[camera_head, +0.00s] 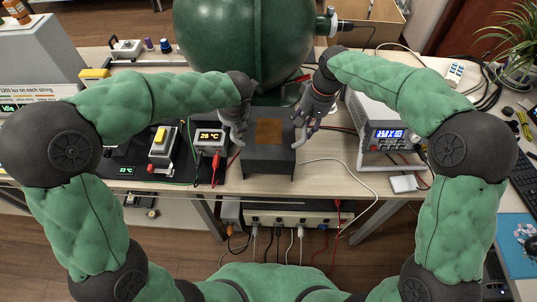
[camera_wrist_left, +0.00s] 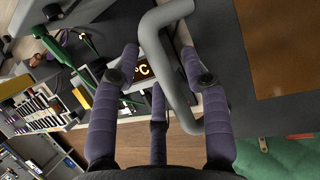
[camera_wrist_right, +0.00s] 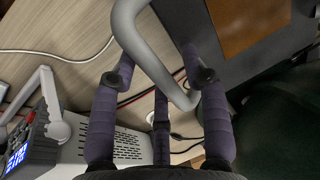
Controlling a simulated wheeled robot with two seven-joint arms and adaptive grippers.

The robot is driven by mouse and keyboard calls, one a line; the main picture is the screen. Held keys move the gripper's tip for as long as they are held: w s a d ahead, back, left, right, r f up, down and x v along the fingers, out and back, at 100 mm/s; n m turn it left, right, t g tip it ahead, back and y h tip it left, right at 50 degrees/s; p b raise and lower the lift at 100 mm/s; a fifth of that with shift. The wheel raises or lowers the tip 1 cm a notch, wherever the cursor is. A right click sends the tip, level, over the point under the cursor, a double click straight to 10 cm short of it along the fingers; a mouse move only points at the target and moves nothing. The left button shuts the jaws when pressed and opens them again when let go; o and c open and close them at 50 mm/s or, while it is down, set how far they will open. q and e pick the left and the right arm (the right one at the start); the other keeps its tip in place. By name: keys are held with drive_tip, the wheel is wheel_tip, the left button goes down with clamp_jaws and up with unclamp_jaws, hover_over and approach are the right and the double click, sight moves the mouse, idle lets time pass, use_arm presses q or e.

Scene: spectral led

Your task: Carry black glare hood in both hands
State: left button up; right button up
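The black glare hood (camera_head: 268,161) is a dark box with a brown patch on top and a grey tube handle on each side. It stands at the front of the table in the head view, between my grippers. My left gripper (camera_head: 238,132) is at its left side; in the left wrist view the left handle (camera_wrist_left: 172,75) passes between the spread fingers, with gaps showing. My right gripper (camera_head: 303,128) is at the right side; in the right wrist view the right handle (camera_wrist_right: 150,62) lies between its spread fingers. Both grippers look open.
A large green sphere (camera_head: 240,45) stands right behind the hood. A small 28 °C display (camera_head: 209,136) with cables is close on the left. A power supply (camera_head: 385,130) stands on the right. Loose cables cross the table on the right. A power strip (camera_head: 290,218) is below the table.

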use_arm(q)
drive_tip(key=shift+r, duration=0.1)
use_arm(e)
drive_tip(key=shift+r, duration=0.1)
use_arm(q)
drive_tip(key=v, duration=1.1)
drive_tip(key=shift+s+r, duration=0.2)
drive_tip(key=shift+r, duration=0.15)
use_arm(e)
wheel_tip(320, 180, up, 12)
drive_tip(key=d, duration=0.2)
drive_tip(key=shift+d+f, duration=0.15)
drive_tip(key=shift+f, duration=0.05)
use_arm(q)
drive_tip(key=shift+d, duration=0.15)
